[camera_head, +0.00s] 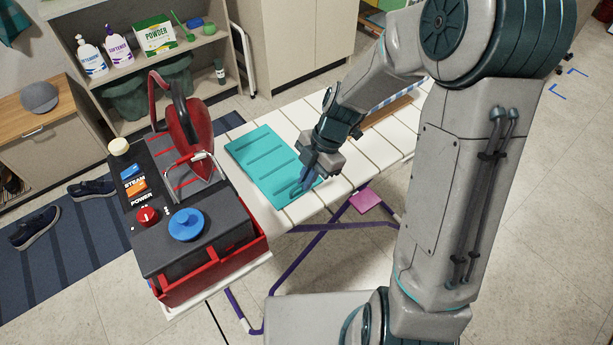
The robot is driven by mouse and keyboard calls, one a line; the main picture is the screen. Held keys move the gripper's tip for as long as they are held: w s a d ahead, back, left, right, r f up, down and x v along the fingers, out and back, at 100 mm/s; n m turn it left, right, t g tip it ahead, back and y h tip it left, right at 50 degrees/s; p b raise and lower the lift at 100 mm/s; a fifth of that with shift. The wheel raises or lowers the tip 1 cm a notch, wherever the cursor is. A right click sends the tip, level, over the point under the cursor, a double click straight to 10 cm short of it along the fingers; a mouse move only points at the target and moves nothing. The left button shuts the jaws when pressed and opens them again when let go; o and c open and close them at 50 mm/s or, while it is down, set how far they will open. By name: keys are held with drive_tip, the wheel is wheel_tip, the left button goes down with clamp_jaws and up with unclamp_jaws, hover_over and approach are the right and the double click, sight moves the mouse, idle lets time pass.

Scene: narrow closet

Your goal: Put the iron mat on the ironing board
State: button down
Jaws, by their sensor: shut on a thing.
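The teal iron mat (262,160), marked with darker stripes, lies over the white ironing board (292,116), just right of the red and black steam station. It looks flat; I cannot tell whether its near right corner is lifted. My gripper (301,186) is at that corner, pointing down, with its fingers shut on the mat's edge. The fingertips and the gripped edge are partly hidden.
The steam station (190,235) with an upright red iron (190,130) fills the board's left end. A brown strip (392,110) lies farther right, partly behind my arm. Shelves (165,50) with bottles and a cabinet (300,40) stand behind. Purple legs (300,250) are below.

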drive_tip(key=shift+f, duration=0.1)
drive_tip(key=c, duration=1.6)
unclamp_jaws()
drive_tip(key=v, duration=1.2)
drive_tip(key=s+d+r+m+t+h, duration=0.1)
drive_tip(key=s+m, duration=0.3)
drive_tip(key=m, duration=0.4)
drive_tip(key=s+d+r+m+t+h, duration=0.1)
drive_tip(key=s+d+m, duration=0.3)
drive_tip(key=m, duration=0.4)
drive_tip(key=s+d+r+m+t+h, duration=0.2)
drive_tip(key=s+m, duration=0.4)
drive_tip(key=m, duration=0.3)
drive_tip(key=shift+d+t, duration=0.2)
drive_tip(key=shift+t, duration=0.1)
